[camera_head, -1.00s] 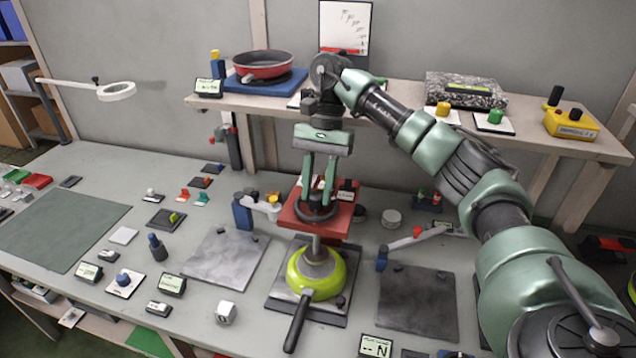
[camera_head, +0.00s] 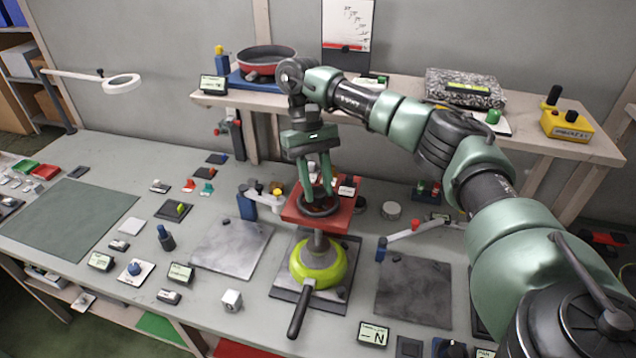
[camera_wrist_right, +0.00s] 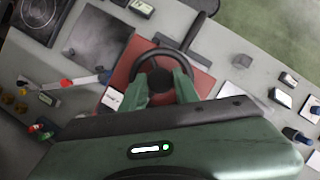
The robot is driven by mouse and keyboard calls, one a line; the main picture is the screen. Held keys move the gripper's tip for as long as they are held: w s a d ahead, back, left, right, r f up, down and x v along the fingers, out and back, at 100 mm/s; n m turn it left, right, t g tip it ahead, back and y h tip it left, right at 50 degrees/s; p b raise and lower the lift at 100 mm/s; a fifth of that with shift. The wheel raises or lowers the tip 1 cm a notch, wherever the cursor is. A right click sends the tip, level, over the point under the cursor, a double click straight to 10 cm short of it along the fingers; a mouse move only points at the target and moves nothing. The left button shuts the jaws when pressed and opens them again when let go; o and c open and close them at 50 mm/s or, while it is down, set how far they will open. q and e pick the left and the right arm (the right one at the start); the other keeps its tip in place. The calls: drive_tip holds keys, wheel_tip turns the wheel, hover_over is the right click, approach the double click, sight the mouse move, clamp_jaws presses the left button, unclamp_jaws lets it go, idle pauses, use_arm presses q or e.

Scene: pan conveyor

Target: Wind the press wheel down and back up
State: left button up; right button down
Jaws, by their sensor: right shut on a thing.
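The press has a red top plate (camera_head: 288,213) with a dark round wheel (camera_head: 319,211) on it. In the right wrist view the wheel (camera_wrist_right: 157,54) shows as a black ring over the red plate (camera_wrist_right: 116,82). My right gripper (camera_head: 318,197) reaches down from above with its green fingers and is shut on the wheel. Below the red plate, a grey ram (camera_head: 318,240) stands over a lime-green pan (camera_head: 325,277) with a black handle toward the front. I cannot tell whether the ram touches the pan. My left gripper is not in view.
Grey plates lie left (camera_head: 230,248) and right (camera_head: 413,292) of the press. Small swing arms stand near both. A shelf behind holds a red pan (camera_head: 267,62) and a yellow control box (camera_head: 567,125). Small parts and labels crowd the left table.

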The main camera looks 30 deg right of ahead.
drive_tip(key=shift+n, duration=0.3)
drive_tip(key=c, duration=1.1)
unclamp_jaws()
drive_tip(key=shift+o, duration=0.2)
drive_tip(key=p+v, duration=0.1)
drive_tip(key=v, duration=0.6)
drive_tip(key=shift+w+r, duration=0.2)
drive_tip(key=shift+r, duration=0.2)
